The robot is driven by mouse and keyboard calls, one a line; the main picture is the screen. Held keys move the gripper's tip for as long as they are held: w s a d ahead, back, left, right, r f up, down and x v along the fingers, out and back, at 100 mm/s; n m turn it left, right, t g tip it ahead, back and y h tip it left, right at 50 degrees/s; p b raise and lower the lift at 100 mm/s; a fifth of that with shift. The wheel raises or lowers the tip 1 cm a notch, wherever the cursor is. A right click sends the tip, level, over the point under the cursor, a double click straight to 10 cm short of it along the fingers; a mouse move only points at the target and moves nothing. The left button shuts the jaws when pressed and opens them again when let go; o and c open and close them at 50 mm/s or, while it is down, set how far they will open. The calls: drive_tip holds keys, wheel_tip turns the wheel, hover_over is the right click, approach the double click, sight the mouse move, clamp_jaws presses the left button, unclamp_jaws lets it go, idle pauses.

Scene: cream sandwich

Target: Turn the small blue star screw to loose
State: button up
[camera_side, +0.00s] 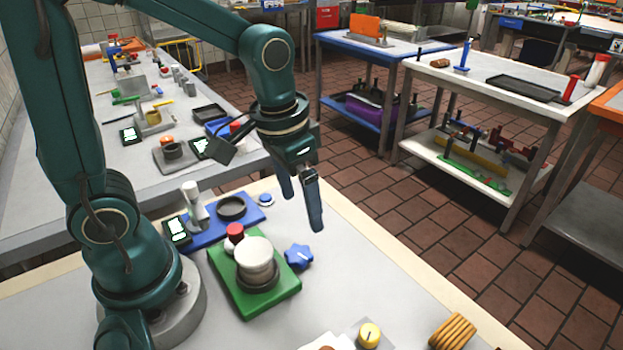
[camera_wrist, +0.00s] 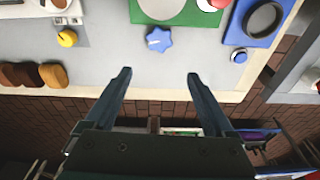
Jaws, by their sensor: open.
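The small blue star screw (camera_side: 299,256) is at the right edge of the green board (camera_side: 226,290) in the side view. In the wrist view the star screw (camera_wrist: 159,39) lies ahead of my fingertips, roughly midway between them, with a small pale mark on its top. My gripper (camera_side: 300,208) is open and empty, raised above the table's edge behind the screw. Its two fingers (camera_wrist: 160,75) are apart in the wrist view and do not touch the screw. Whether the screw is tight or loose cannot be told.
On the green board stand a cream cylinder (camera_side: 255,258) in a dark ring and a red-topped part (camera_side: 235,233). A blue board (camera_side: 212,226) with a dark ring is behind. A yellow knob (camera_side: 369,334) and brown cookies (camera_side: 453,330) lie in front. Bare table surrounds the screw's front side.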

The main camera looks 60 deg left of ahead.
drive_tip(key=s+r+t, duration=0.3)
drive_tip(key=s+r, duration=0.2)
drive_tip(key=r, duration=0.1)
drive_tip(key=shift+a+r+t, duration=0.3)
drive_tip(key=shift+a+r, duration=0.05)
drive_tip(key=shift+r, duration=0.05)
drive_tip(key=shift+s, duration=0.1)
